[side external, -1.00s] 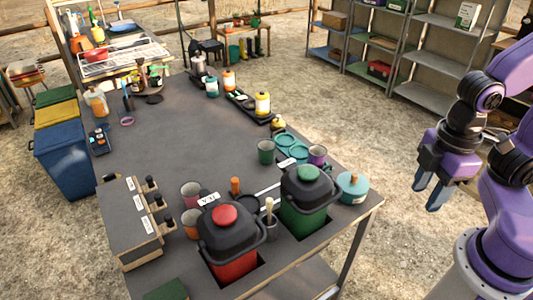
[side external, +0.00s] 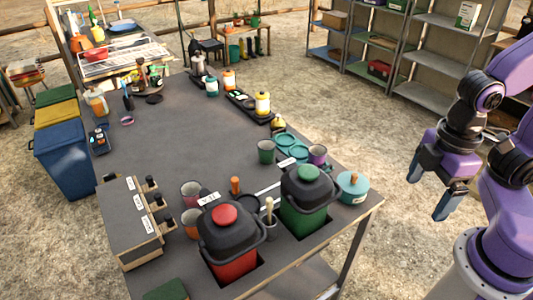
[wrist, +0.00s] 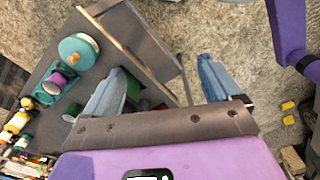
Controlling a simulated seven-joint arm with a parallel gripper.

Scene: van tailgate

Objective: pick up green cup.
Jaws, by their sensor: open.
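The green cup (side external: 266,151) stands upright on the dark table (side external: 195,135), near the teal plates, in the side external view. My gripper (side external: 430,193) is open and empty, off to the right of the table and well apart from the cup. In the wrist view my gripper (wrist: 160,88) shows its two blue fingers spread, with the table's edge and ground beyond them.
A green-lidded bin (side external: 306,198) and a red-lidded bin (side external: 229,238) stand at the table's near end. A teal pot (side external: 353,187) sits at the right edge. A purple cup (side external: 317,155) and teal plates (side external: 290,147) are beside the green cup.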

